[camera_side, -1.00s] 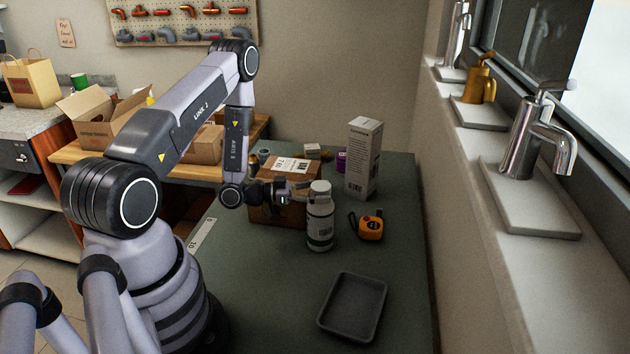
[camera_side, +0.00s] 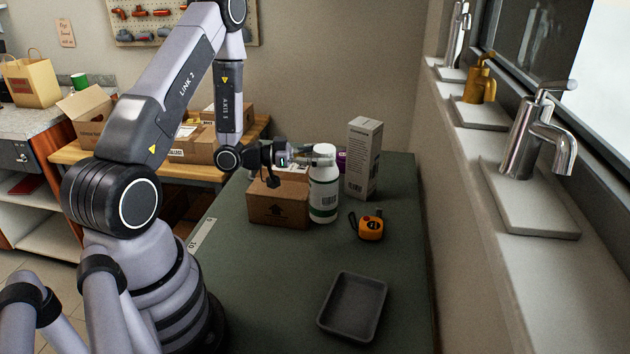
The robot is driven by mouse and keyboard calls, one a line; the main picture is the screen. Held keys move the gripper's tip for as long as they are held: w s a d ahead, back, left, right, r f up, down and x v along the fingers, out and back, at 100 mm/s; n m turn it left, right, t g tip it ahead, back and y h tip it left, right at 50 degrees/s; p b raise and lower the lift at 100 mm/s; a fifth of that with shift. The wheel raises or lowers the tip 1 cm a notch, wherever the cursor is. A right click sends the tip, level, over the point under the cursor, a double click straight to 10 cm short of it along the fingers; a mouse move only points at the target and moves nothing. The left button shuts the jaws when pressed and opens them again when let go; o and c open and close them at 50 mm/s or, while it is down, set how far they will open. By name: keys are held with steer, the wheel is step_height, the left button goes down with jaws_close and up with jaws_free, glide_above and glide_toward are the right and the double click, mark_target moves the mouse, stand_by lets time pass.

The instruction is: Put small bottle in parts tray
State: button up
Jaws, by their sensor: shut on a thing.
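The small bottle (camera_side: 324,188) is white with a green-edged label and a white cap. The bottle appears raised above the table. The fingers' far side is partly hidden by the bottle. The parts tray (camera_side: 353,306) is dark grey, shallow and empty. It lies near the front of the green table, below and right of the bottle.
A cardboard box (camera_side: 279,205) stands just left of the bottle. A tall white box (camera_side: 364,158) stands behind right. An orange tape measure (camera_side: 370,226) lies between the bottle and the tray, to the right. The green table (camera_side: 270,290) is clear left of the tray.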

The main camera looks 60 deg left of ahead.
steer(key=s+d+m+g+h, duration=0.2)
steer(key=d+m+g+h, duration=0.25)
steer(key=d, duration=0.45)
steer(key=s+d+m+g+h, duration=0.35)
steer(key=d+g, duration=0.25)
steer(key=d, duration=0.2)
step_height(320, 180, down, 9)
steer(key=d+m+g, duration=0.1)
steer(key=d, duration=0.1)
steer(key=shift+s+g, duration=0.15)
steer(key=shift+g, duration=0.2)
steer(key=o, duration=1.2)
steer(key=shift+f, duration=0.1)
steer(key=shift+o, duration=0.2)
